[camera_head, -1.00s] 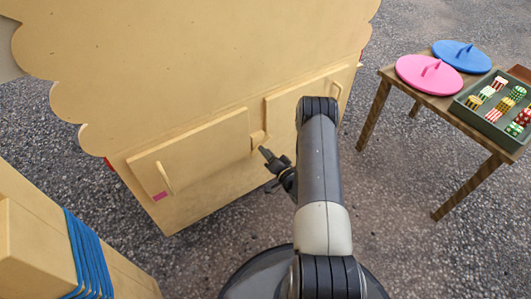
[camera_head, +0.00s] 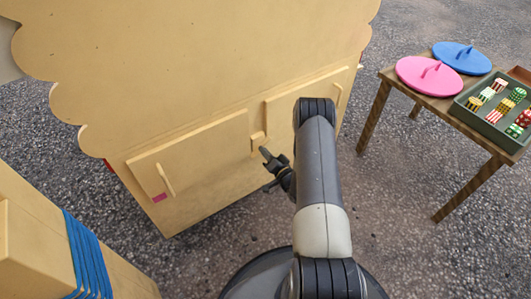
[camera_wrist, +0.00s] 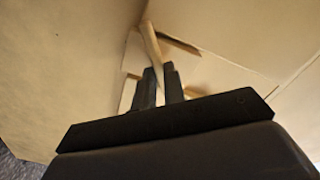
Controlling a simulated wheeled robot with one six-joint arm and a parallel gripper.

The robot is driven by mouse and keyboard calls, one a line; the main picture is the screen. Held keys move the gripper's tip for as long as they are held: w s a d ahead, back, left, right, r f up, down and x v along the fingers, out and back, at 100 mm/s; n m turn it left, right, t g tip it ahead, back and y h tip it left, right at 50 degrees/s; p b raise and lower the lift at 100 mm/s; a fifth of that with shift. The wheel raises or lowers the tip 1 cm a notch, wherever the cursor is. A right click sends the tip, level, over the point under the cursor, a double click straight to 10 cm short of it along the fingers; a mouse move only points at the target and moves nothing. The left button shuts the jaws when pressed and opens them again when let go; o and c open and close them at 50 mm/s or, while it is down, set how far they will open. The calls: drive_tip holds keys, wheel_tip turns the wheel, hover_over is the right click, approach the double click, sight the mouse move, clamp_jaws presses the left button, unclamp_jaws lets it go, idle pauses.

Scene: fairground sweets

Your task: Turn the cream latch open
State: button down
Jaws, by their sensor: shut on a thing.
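The cream latch (camera_head: 258,140) is a small bar on the front of the cream cabinet, between its two doors. In the wrist view the latch (camera_wrist: 151,42) runs up from between the finger tips and looks tilted. My gripper (camera_head: 265,152) is at the latch in the head view. In the wrist view my gripper (camera_wrist: 160,72) is shut on the latch, with one dark finger on each side. The latch's lower part is partly hidden by the fingers.
The left door (camera_head: 205,160) has a handle and a pink mark; the right door (camera_head: 285,105) is partly behind my arm. A wooden table (camera_head: 462,118) at right holds pink and blue lids and a tray of sweets. A cream block with blue bands (camera_head: 88,255) stands at lower left.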

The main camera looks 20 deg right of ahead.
drive_tip(key=shift+f+n+b, duration=0.1)
drive_tip(key=shift+n+b, duration=0.25)
drive_tip(key=shift+n, duration=0.05)
drive_tip(key=shift+n+b, duration=3.65)
drive_tip(key=shift+n, duration=1.05)
drive_tip(key=c, duration=1.5)
unclamp_jaws()
